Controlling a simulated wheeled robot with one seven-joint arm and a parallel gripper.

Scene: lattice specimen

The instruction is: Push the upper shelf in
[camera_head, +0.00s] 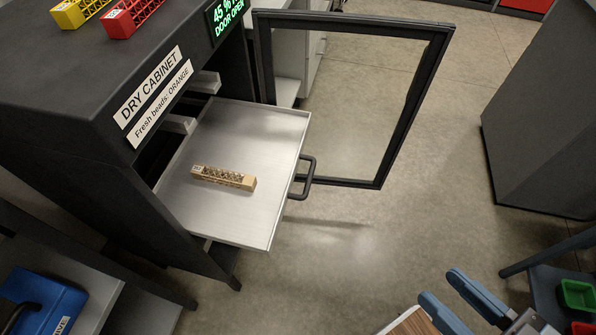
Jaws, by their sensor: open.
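The upper shelf (240,135) is a silver metal tray pulled well out of the dark dry cabinet (90,115). Its black handle (309,178) is on the front edge, facing right. A tan lattice specimen (224,178) lies on the shelf. The cabinet's glass door with a black frame (413,105) stands open behind the shelf. My gripper (446,294) is at the lower right, its blue-grey fingers apart and empty. It is clear of the shelf and handle, to their lower right. Any lower shelf is hidden.
Yellow (76,12) and red (128,18) lattice pieces sit on the cabinet top. A blue case (42,302) is at the lower left. A table with a green bin (578,294) is at the right. Open floor lies between shelf and gripper.

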